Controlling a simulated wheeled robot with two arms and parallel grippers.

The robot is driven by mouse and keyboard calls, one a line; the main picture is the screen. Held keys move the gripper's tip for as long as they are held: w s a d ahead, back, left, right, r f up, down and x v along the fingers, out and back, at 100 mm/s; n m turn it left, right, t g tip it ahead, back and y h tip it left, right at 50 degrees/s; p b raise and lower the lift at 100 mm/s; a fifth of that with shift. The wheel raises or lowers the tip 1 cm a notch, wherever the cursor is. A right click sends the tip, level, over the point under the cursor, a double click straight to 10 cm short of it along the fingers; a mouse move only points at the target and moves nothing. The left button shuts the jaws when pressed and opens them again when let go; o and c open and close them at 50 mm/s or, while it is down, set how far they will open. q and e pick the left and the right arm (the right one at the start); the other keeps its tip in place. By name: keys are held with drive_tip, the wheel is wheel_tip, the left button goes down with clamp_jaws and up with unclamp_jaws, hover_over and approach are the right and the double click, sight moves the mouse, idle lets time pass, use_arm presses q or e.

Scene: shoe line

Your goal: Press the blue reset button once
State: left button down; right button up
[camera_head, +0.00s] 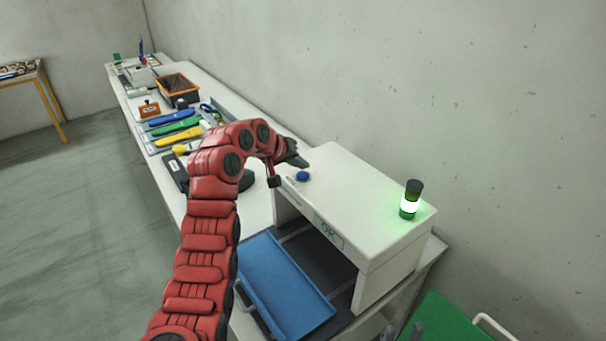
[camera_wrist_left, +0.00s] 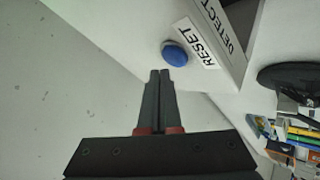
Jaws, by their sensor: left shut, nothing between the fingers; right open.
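The blue reset button (camera_head: 302,176) sits on top of the white machine (camera_head: 350,190), near its far left corner. It also shows in the left wrist view (camera_wrist_left: 175,53), beside a white label reading RESET (camera_wrist_left: 197,42). My left gripper (camera_head: 297,155) is shut and empty, just behind the button in the head view. In the left wrist view its fingertips (camera_wrist_left: 160,74) appear just short of the button, with a small gap in the picture. Height above the button is hard to judge. My right gripper (camera_head: 402,332) is open at the bottom edge, only its fingertips showing.
A signal lamp (camera_head: 411,199) glows green on the machine's right end. A blue tray (camera_head: 284,284) lies in front of the machine's opening. Tools and an orange crate (camera_head: 178,87) stand along the bench at left. A concrete wall rises behind.

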sight(300, 177)
idle(0.8)
use_arm(q)
drive_tip(key=shift+f+b, duration=0.35)
drive_tip(key=shift+f, duration=0.05)
drive_tip(key=shift+f+b, duration=0.35)
drive_tip(key=shift+f, duration=0.2)
idle(0.6)
idle(0.3)
drive_tip(key=shift+r, duration=1)
drive_tip(key=shift+r, duration=2.5)
drive_tip(key=shift+f, duration=0.1)
